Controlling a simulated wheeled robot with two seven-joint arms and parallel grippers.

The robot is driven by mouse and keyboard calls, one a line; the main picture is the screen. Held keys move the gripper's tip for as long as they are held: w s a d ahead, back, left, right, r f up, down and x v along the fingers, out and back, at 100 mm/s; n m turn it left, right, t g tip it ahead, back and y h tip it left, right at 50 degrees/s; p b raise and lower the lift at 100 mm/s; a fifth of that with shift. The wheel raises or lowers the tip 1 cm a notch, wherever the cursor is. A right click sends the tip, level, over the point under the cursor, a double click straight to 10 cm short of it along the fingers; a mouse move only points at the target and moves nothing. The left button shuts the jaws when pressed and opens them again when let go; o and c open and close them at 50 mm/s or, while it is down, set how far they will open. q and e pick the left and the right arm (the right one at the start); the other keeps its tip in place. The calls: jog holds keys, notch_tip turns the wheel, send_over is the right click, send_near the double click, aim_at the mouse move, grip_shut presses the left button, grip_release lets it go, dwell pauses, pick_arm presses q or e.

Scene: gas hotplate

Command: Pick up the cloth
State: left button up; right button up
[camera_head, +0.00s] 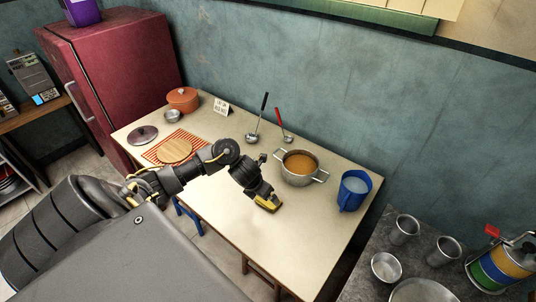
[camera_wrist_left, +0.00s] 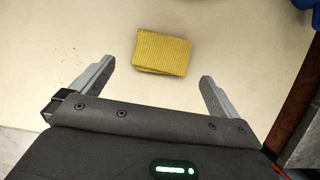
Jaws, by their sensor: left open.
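The cloth (camera_wrist_left: 163,48) is a yellow, ribbed, folded square lying flat on the pale table. In the wrist view it lies just beyond and between the fingertips of my left gripper (camera_wrist_left: 157,72), which is open and empty. The fingers are spread to either side and do not appear to touch the cloth. In the head view the cloth (camera_head: 270,204) shows as a small yellow patch at the end of my left arm, partly hidden by the left gripper (camera_head: 262,195). My right gripper is not in view.
A steel pot (camera_head: 299,180) of orange food stands behind the cloth, with a blue jug (camera_head: 353,190) to its right. Two ladles (camera_head: 252,138) rest farther back. A round wooden board (camera_head: 174,151) lies on a striped mat at left. The table front is clear.

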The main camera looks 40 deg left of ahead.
pick_arm(q)
jog(key=shift+b+x, duration=0.35)
jog(key=shift+x, duration=3)
jog(key=shift+s+d, duration=0.1)
jog(key=shift+c, duration=0.4)
jog(key=c, duration=0.8)
jog(key=shift+o, duration=0.2)
jog(key=shift+r, duration=0.3)
notch_tip(320, 180, up, 2)
jog(key=shift+r, duration=0.1)
jog(key=s+r+p, duration=0.1)
jog(key=s+r, duration=0.9)
jog(key=s, duration=0.4)
jog(key=shift+a, duration=0.25)
